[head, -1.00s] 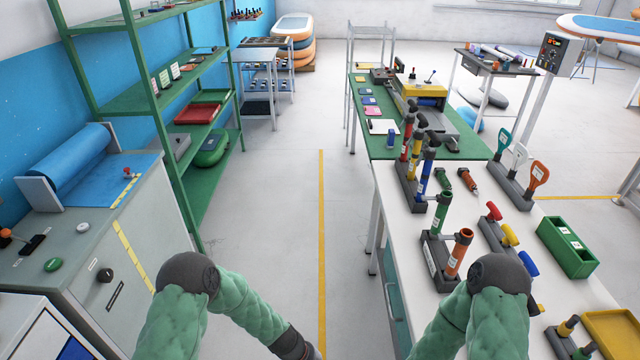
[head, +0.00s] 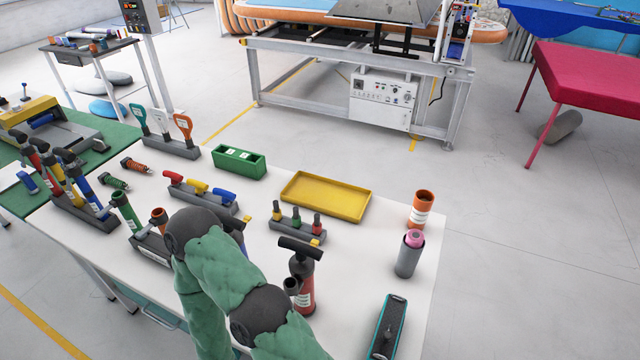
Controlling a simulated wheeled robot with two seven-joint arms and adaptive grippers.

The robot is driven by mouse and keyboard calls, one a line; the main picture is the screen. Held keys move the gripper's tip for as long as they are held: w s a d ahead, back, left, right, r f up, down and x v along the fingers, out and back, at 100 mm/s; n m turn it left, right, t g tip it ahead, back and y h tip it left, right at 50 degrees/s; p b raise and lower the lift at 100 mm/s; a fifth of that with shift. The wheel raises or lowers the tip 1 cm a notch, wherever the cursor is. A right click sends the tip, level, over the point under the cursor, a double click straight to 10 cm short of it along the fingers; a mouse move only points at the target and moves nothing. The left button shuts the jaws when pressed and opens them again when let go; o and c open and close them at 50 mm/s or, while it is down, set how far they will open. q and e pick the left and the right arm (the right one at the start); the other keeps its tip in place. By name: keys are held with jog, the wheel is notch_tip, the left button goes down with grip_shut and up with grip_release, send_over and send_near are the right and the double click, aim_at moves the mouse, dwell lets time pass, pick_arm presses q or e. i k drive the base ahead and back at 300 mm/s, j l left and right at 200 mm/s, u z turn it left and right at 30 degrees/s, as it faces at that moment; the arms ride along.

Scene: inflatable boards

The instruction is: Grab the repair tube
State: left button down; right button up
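No item is clearly marked as the repair tube. At the right end of the white table stand an orange cylinder (head: 421,210) with a white label and a dark open top, and, just in front of it, a grey cylindrical holder (head: 407,258) with a pink rolled or tube-like item (head: 414,239) upright in it. The lower part of the pink item is hidden in the holder. One of my green-sleeved arms crosses the lower middle of the head view and covers part of the table.
The white table (head: 350,248) also holds a yellow tray (head: 326,196), a green box (head: 239,162), a red pump with a black handle (head: 303,280) and a black-and-teal tool (head: 388,327). Several other pumps and fittings stand to the left. Floor right of the table is clear.

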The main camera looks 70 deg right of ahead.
aim_at(420, 210)
jog(key=j+z, duration=0.25)
jog(key=k+j+z, duration=0.15)
jog(key=j+z, duration=0.25)
jog(key=z, duration=2.35)
jog(key=l+z, duration=0.4)
jog(key=i+l+z, duration=0.1)
jog(key=l+z, duration=0.15)
jog(key=z, duration=0.15)
jog(key=i+l+z, duration=0.25)
jog(key=l, duration=0.25)
jog(key=i+l+z, duration=0.2)
jog(key=i+l, duration=0.2)
jog(key=i+u, duration=0.45)
jog(key=i+l+u, duration=0.15)
jog(key=u, duration=0.35)
jog(key=i+u, duration=0.25)
jog(key=u, duration=0.2)
jog(key=i+l+u, duration=0.1)
jog(key=i+u, duration=0.15)
jog(key=u, duration=0.2)
jog(key=i+l+u, duration=0.15)
jog(key=u, duration=0.25)
jog(key=i+l+u, duration=0.25)
jog(key=u, duration=0.2)
jog(key=i+l+u, duration=0.15)
jog(key=l+u, duration=0.3)
jog(key=j, duration=0.1)
